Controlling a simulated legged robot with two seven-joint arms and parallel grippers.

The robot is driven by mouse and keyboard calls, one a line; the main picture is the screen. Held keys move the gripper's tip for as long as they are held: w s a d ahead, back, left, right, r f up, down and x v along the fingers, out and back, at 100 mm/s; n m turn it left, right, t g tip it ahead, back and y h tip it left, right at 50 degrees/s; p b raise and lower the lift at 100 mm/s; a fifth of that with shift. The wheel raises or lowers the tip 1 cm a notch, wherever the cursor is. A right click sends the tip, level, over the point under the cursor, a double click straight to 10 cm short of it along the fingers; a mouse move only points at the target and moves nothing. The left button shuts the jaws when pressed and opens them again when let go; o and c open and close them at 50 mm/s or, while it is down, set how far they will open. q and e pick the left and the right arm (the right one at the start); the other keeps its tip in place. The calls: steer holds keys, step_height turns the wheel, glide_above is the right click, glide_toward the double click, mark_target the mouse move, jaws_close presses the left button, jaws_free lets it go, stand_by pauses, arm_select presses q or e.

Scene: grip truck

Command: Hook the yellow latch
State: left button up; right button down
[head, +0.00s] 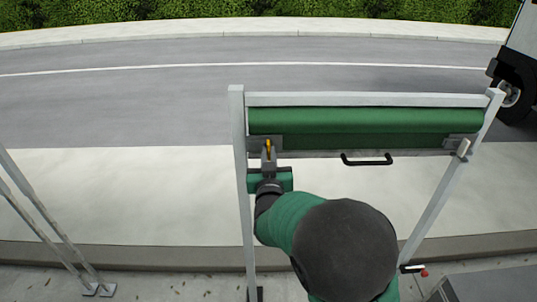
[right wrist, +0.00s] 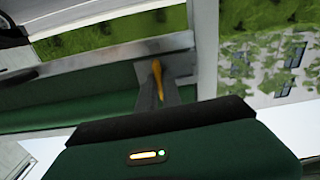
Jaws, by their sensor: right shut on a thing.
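The yellow latch (head: 268,149) is a small upright yellow piece near the left end of a green roll (head: 370,121) in a grey metal frame (head: 239,190). My right gripper (head: 268,160) is at the latch, with its fingers around its lower part, shut on it. In the right wrist view the yellow latch (right wrist: 157,80) stands between the grey fingers of the right gripper (right wrist: 158,92). Whether the latch is hooked on anything cannot be told. My left gripper is not in view.
A black handle (head: 366,160) is on the lower bar, right of my right gripper. A truck wheel (head: 513,95) shows at the far right. Slanted metal posts (head: 45,222) stand at the left. Pavement and road beyond the frame are clear.

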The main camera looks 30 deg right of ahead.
steer(key=shift+n, duration=0.4)
steer(key=n+p, duration=0.2)
steer(key=n, duration=0.2)
steer(key=shift+p, duration=0.4)
steer(key=n+p, duration=0.2)
steer(key=n, duration=0.2)
steer(key=shift+n+p, duration=0.4)
steer(key=n+p, duration=0.2)
steer(key=n, duration=0.2)
steer(key=shift+a+p, duration=0.1)
steer(key=shift+p, duration=0.25)
steer(key=shift+f+n+p, duration=0.1)
steer(key=shift+n+p, duration=0.85)
steer(key=shift+n, duration=0.85)
steer(key=shift+f+n, duration=0.1)
steer(key=shift+n, duration=0.2)
steer(key=c, duration=1.6)
jaws_free()
steer(key=shift+o, duration=0.4)
steer(key=shift+w, duration=0.2)
